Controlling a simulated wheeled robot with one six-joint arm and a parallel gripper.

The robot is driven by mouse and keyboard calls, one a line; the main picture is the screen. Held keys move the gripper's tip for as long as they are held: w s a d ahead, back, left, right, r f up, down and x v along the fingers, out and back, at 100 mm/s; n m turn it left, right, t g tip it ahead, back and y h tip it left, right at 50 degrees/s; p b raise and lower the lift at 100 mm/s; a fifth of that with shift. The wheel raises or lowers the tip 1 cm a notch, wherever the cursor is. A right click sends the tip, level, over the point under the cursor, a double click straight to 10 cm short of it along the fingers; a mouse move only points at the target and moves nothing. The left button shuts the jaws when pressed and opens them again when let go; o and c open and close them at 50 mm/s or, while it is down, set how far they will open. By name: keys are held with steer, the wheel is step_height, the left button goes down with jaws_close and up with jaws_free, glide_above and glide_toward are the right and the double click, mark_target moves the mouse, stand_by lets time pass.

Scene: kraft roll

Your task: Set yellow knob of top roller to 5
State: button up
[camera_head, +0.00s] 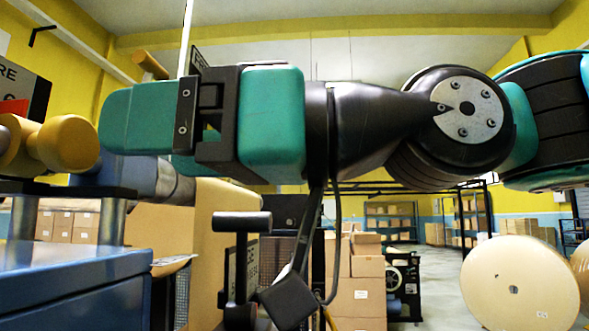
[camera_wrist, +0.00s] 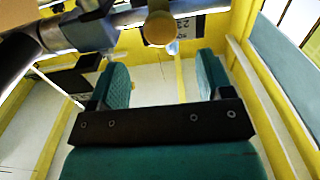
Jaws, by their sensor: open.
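The yellow knob (camera_head: 67,143) is a rounded cylinder at the left edge of the head view. It also shows in the wrist view (camera_wrist: 159,28), near the top and roughly midway between the fingers. My gripper (camera_head: 112,120) has teal fingers that point left in the head view, with their tips close to the knob's right side. In the wrist view my gripper (camera_wrist: 162,72) is open with a wide empty gap. The knob lies beyond the fingertips, not between them. No dial number or pointer on the knob is readable.
A blue machine cabinet (camera_head: 75,285) with metal posts stands below the knob. A sign (camera_head: 22,95) is at far left. Boxes (camera_head: 362,285) and a large kraft roll (camera_head: 518,285) stand behind.

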steer(key=d+b, duration=0.4)
steer(key=d, duration=0.4)
steer(key=shift+s+d, duration=0.3)
steer(key=shift+s, duration=0.1)
